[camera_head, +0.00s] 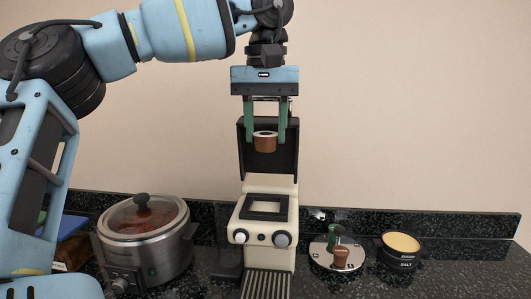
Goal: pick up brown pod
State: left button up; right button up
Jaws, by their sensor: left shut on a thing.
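My left gripper (265,132) comes down from above with its green fingers shut on a brown pod (265,144). The pod has a pale rim and hangs upright between the fingertips, in front of the raised black lid (242,160) of a cream coffee machine (262,216). The pod is above the machine's open top and apart from it. Another brown pod (341,257) stands on a round pale holder (325,262) to the right of the machine. My right gripper is not in view.
A slow cooker (145,250) with a glass lid stands left of the machine. A black salt tub (399,252) with a yellowish top stands at the right. The dark speckled counter (455,262) is clear at far right.

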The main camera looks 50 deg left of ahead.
aim_at(266, 134)
pick_arm(q)
jog(key=shift+r+p, duration=0.3)
jog(key=shift+r, duration=2.7)
